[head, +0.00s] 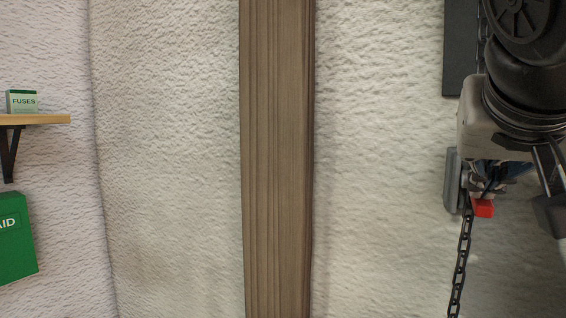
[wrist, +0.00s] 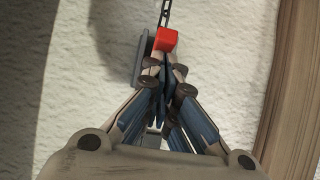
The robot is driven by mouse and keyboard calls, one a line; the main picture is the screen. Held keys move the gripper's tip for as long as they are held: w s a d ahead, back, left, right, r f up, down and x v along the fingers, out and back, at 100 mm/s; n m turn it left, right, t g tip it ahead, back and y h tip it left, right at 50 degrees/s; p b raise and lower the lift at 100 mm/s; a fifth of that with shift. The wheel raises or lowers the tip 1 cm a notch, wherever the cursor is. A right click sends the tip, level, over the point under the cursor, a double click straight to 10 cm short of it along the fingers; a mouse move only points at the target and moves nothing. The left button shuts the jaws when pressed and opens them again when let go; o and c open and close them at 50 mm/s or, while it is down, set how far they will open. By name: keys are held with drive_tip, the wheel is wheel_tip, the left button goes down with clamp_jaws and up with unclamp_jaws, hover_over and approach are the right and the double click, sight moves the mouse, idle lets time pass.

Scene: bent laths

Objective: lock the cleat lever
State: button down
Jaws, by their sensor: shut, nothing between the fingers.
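The cleat's grey plate (head: 452,180) is on the pale wall at the right of the head view, partly hidden by my arm. It also shows in the wrist view (wrist: 141,60). The lever's red end (head: 483,208) sticks out below my gripper in the head view; in the wrist view the red end (wrist: 166,39) is just beyond the fingertips. My gripper (wrist: 165,68) is shut and empty, its fingers close together. Its tips are very near the lever; I cannot tell whether they touch. The lever's pivot is hidden by the fingers. A dark chain (head: 461,262) runs at the cleat.
A wooden post (head: 278,160) stands left of the cleat in the head view. A dark panel (head: 458,50) is on the wall above the cleat. A shelf (head: 45,119) with a fuses box (head: 21,102) and a green first-aid box (head: 14,238) are far left.

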drive_tip(key=shift+s+f+t+h+b, duration=0.4)
drive_tip(key=shift+f+t+b, duration=0.3)
drive_tip(key=shift+b, duration=0.45)
drive_tip(key=shift+r+p, duration=0.3)
drive_tip(key=shift+p, duration=0.1)
drive_tip(key=shift+w+d+r+p, duration=0.2)
drive_tip(key=shift+w+d+p, duration=0.05)
drive_tip(key=shift+w, duration=0.15)
drive_tip(key=shift+w+d+r+p, duration=0.15)
drive_tip(key=shift+w+d+p, duration=0.1)
drive_tip(key=shift+w, duration=0.15)
